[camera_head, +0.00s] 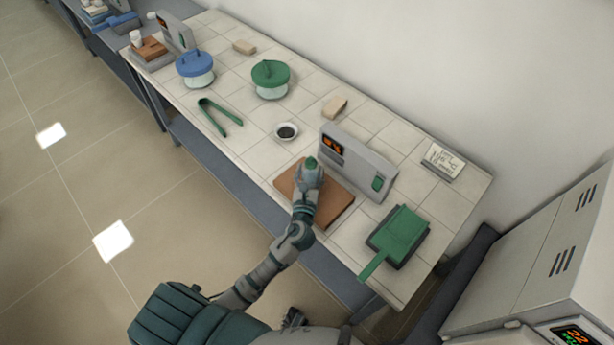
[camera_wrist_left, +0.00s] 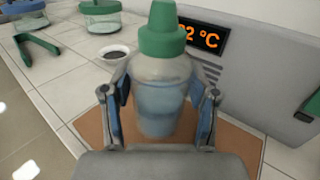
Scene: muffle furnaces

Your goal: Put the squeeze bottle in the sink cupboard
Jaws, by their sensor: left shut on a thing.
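The squeeze bottle (camera_wrist_left: 157,85) is translucent with a green cap and pale blue liquid inside. It stands upright between the two fingers of my left gripper (camera_wrist_left: 158,112), which is shut on it. In the head view only the bottle's green top (camera_head: 311,163) shows, beyond my left gripper (camera_head: 308,180), over a brown board (camera_head: 337,208) on the tiled bench. Whether the bottle's base touches the board is hidden. No sink cupboard can be made out in either view.
A grey unit with an orange display (camera_head: 358,165) stands right behind the bottle. A furnace (camera_head: 550,255) stands at right.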

